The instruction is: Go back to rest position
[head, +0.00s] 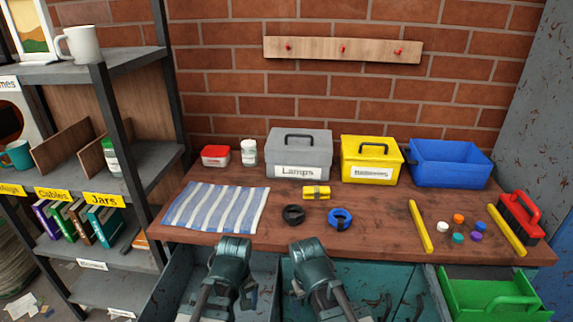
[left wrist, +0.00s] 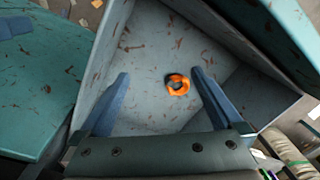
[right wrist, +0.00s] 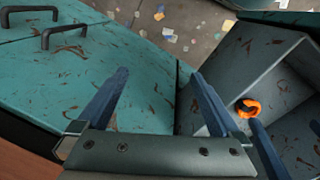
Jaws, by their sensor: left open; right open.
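My left gripper (left wrist: 161,78) is open and empty above an open grey drawer (left wrist: 140,60). An orange ring-shaped item (left wrist: 177,85) lies on the drawer floor, seen between the fingers but apart from them. My right gripper (right wrist: 163,76) is open and empty beside that drawer, above a teal surface (right wrist: 120,60). The orange item also shows in the right wrist view (right wrist: 247,107). In the head view both wrists are low in front of the bench's front edge, side by side, and the fingertips are hidden.
A shelf (head: 110,60) stands left.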

